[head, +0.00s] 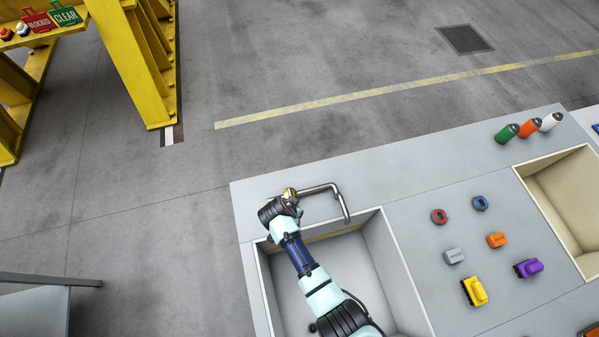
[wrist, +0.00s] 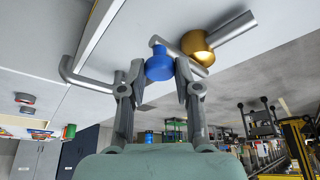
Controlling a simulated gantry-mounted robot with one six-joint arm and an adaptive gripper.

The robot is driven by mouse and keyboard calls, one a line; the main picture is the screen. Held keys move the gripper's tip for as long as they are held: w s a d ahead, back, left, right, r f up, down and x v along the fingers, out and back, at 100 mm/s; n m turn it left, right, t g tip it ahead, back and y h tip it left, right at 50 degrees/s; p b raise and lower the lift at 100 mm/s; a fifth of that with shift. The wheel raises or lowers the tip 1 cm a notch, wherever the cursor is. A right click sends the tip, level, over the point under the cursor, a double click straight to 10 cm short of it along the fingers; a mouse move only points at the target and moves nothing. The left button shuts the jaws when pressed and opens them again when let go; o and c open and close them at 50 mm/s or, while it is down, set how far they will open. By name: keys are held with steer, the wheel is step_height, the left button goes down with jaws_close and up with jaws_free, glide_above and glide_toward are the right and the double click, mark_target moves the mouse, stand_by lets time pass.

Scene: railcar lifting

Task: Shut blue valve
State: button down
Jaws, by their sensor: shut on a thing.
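The blue valve (wrist: 159,66) is a round blue knob on a short grey stem, joined to a brass fitting (wrist: 196,46). A grey metal spout (head: 322,189) runs from this tap and bends down over the sink (head: 377,245). My gripper (wrist: 158,74) has one finger on each side of the blue knob and is shut on it. In the head view my arm reaches across the sink to the tap at its far edge. The blue knob is hidden there behind my wrist; the brass fitting shows (head: 290,193).
To the right on the grey counter (head: 400,165) lie a red ring (head: 439,216), a blue ring (head: 480,202) and several coloured blocks. Green (head: 507,133), orange (head: 530,128) and white (head: 551,122) bottles lie at the back, beside a tan-lined basin (head: 565,195).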

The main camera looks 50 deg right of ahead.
steer(key=shift+f, duration=0.15)
steer(key=c, duration=0.8)
jaws_free()
steer(key=shift+a, duration=0.1)
steer(key=v, duration=1.2)
